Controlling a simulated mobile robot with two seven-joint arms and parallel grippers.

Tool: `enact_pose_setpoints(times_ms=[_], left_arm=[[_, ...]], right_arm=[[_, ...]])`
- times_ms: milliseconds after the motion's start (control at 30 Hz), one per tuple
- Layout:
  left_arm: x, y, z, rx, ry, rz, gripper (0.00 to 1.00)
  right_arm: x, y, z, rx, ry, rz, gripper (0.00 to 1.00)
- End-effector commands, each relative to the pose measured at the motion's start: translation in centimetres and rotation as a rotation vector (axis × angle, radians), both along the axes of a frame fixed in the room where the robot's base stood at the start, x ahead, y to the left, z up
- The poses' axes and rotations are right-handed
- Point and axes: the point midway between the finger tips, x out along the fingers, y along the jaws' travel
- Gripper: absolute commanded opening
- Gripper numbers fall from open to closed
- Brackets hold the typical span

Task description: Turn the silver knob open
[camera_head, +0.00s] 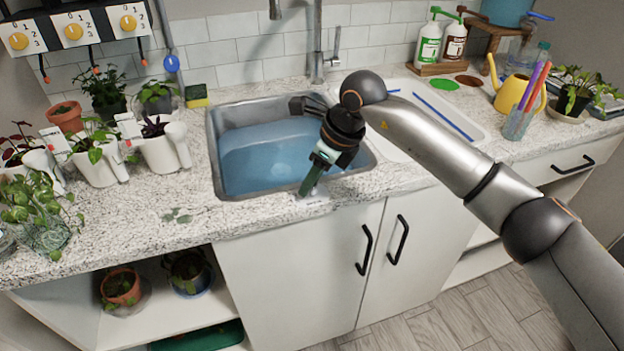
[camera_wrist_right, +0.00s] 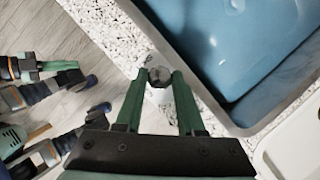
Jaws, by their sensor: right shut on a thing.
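The silver knob (camera_wrist_right: 158,75) is a small round metal piece in the right wrist view, at the counter's front edge beside the sink. My right gripper (camera_wrist_right: 160,78) is shut on it, with one green finger on each side. In the head view my right gripper (camera_head: 308,192) points down at the strip of counter in front of the sink. The knob is mostly hidden there by the fingers, and I cannot tell how far it is turned. My left gripper is not in the head view.
The sink (camera_head: 222,188) with blue water lies just behind my right gripper, with a tap (camera_head: 316,45) at its back. Potted plants stand on the left counter (camera_head: 150,230). A yellow watering can (camera_head: 512,92) and pen cup (camera_head: 517,124) stand at right. Cabinet handles (camera_head: 364,250) are below.

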Motion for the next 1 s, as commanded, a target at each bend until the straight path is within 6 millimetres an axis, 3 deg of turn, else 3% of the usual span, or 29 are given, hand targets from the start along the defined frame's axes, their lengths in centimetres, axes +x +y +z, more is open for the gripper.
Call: enact_pose_setpoints(times_ms=[600, 633, 867, 1000], left_arm=[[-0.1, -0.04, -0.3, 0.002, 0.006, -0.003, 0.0], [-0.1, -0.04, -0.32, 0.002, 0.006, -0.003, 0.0], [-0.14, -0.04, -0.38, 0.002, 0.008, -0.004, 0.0], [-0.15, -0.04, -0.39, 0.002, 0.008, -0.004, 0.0]], right_arm=[[0.06, -0.05, 0.03, -0.001, -0.001, 0.046, 0.0], [0.06, -0.05, 0.03, -0.001, -0.001, 0.046, 0.4], [0.05, -0.03, 0.02, -0.001, -0.001, 0.045, 0.66], [0.04, -0.02, 0.02, -0.001, -0.001, 0.045, 0.68]])
